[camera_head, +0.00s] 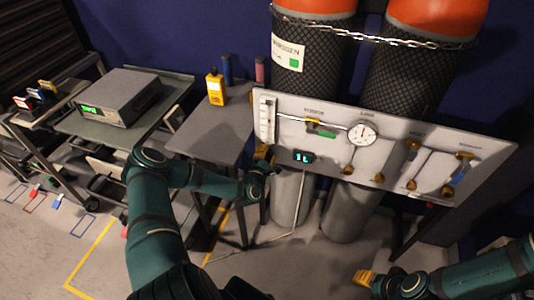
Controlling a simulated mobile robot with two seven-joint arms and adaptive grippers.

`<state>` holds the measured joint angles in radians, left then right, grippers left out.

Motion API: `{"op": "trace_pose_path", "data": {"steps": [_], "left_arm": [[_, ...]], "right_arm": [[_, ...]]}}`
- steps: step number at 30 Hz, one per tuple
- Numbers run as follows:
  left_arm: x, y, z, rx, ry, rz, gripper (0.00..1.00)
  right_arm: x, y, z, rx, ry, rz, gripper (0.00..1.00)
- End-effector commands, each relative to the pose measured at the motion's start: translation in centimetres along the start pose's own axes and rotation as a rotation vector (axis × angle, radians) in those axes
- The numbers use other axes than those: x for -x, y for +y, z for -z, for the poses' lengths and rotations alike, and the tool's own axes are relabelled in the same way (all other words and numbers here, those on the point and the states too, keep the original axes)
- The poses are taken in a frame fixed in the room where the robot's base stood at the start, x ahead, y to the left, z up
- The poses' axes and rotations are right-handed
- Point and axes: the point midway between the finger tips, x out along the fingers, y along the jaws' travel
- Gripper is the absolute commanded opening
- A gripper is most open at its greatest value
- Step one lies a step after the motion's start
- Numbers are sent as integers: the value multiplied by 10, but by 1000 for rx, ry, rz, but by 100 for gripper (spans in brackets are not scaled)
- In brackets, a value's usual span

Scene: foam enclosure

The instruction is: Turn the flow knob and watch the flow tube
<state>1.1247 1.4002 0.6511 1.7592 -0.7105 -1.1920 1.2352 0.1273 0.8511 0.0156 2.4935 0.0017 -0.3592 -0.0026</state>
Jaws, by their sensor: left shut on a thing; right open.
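The white gas panel (385,120) carries a pale upright flow tube (267,122) at its left end. My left gripper (264,154) is at the panel's lower left corner, just below the tube. It is shut on what appears to be the flow knob, which its yellow fingers hide. The tube's scale and float are too small to read. A small dark display (303,157) with cyan characters sits right of the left gripper. My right gripper (364,277) is open and empty, low over the floor and well below the panel.
A round gauge (362,134) and several brass valves are on the panel. Two chained cylinders (309,65) stand behind it. A grey table (212,132) with a yellow bottle (215,88) is left of the panel. A boxed instrument (119,95) sits on a cart further left.

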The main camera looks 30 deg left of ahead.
Motion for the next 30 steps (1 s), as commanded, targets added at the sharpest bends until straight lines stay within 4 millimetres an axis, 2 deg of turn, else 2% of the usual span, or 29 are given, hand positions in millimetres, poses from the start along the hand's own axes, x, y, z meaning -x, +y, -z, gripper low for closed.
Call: {"op": "trace_pose_path", "data": {"steps": [3, 4, 6, 20, 23, 30], "left_arm": [[-1, 1, -3, 0, -5, -3, 0], [-1, 1, -3, 0, -5, -3, 44], [-1, 1, -2, 0, -5, -2, 66], [0, 2, 0, -2, -1, -6, 66], [7, 2, 0, -2, -1, -4, 66], [41, 0, -1, 0, -1, 1, 66]], "right_arm": [[0, 0, 0, 0, 0, 0, 47], [0, 0, 0, 0, 0, 0, 47], [0, 0, 0, 0, 0, 0, 47], [0, 0, 0, 0, 0, 0, 47], [0, 0, 0, 0, 0, 0, 47], [0, 0, 0, 0, 0, 0, 47]]}}
